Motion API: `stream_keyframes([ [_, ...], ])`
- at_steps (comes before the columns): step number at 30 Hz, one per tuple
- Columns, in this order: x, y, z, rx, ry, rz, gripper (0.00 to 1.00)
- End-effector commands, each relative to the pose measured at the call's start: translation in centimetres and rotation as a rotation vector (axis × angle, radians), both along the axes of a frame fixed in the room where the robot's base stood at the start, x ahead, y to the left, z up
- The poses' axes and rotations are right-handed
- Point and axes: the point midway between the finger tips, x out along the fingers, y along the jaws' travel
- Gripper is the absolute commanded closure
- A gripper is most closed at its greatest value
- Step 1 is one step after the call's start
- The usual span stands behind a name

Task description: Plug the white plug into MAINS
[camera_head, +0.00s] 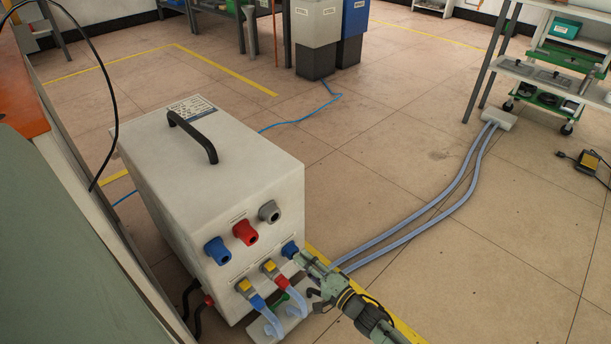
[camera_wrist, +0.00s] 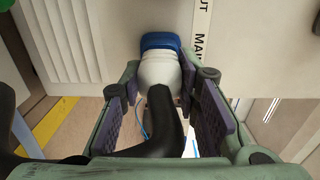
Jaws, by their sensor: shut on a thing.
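The white plug (camera_wrist: 160,69) with its thick black cable (camera_wrist: 163,122) is between the two fingers of my gripper (camera_wrist: 162,88) in the wrist view. My gripper is shut on it. The plug's front end meets the blue socket (camera_wrist: 160,41) on the pale panel, with no gap visible; how deep it sits I cannot tell. A partly hidden label reading "MAI" (camera_wrist: 197,50) is just right of the socket. In the head view, my gripper (camera_head: 303,258) is at the blue socket (camera_head: 290,249) on the lower right of the heater's front (camera_head: 215,282). The plug is largely hidden there.
The heater also has a blue connector (camera_head: 217,250), a red one (camera_head: 245,232) and a grey one (camera_head: 269,212). Below are two yellow-topped hose fittings (camera_head: 269,266) with clear hoses. Large hoses (camera_head: 440,205) cross the floor to the right. Open floor lies beyond.

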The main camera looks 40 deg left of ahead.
Motion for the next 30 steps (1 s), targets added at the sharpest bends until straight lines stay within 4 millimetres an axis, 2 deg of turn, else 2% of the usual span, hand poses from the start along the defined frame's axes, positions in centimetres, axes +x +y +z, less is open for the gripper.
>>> stream_keyframes([
  [30,0.1,1.1,0.0,0.0,0.0,0.0,1.0],
])
